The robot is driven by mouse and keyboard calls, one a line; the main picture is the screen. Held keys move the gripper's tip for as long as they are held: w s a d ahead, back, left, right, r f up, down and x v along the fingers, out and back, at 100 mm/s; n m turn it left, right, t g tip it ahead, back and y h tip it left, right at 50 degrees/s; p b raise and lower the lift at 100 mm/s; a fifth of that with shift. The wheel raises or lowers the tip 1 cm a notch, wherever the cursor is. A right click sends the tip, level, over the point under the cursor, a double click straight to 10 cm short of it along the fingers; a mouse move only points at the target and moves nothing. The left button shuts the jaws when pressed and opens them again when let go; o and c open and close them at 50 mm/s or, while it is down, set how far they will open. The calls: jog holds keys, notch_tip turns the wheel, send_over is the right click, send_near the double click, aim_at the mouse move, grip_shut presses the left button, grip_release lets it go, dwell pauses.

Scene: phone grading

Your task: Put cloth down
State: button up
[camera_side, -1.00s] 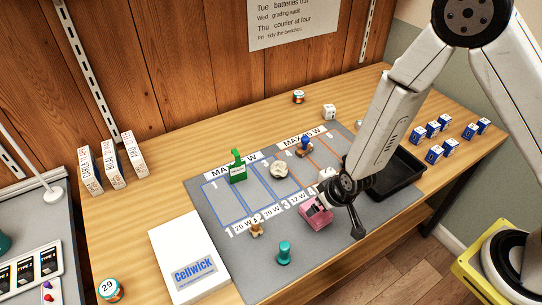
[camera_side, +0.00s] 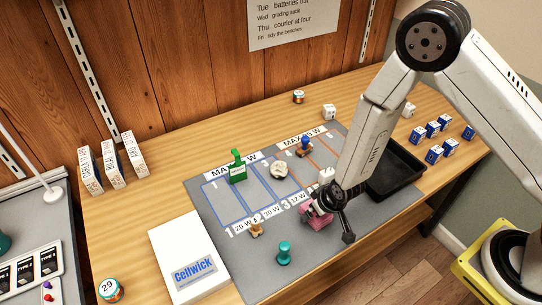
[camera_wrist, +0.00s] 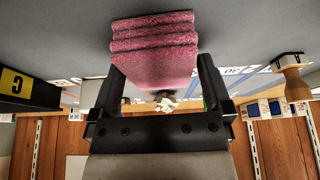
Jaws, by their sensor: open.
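The pink folded cloth (camera_side: 314,220) lies on the grey mat (camera_side: 270,285) near its front edge, below the printed grid. My gripper (camera_side: 330,207) is right over it and covers part of it. In the wrist view the cloth (camera_wrist: 153,48) shows as a thick stack of folds between the two black fingers of my gripper (camera_wrist: 160,80). The fingers are spread, one on each side of the cloth. Whether either finger still touches the cloth is hard to tell.
A teal pawn (camera_side: 284,253) and a tan piece (camera_side: 256,229) stand left of the cloth. A black tray (camera_side: 395,175) lies to the right.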

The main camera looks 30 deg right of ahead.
jog(key=shift+w+f, duration=0.15)
jog(key=shift+f, duration=0.15)
dwell(0.4)
jog(key=c, duration=1.1)
jog(key=shift+r, duration=0.2)
jog(key=shift+r, duration=4.8)
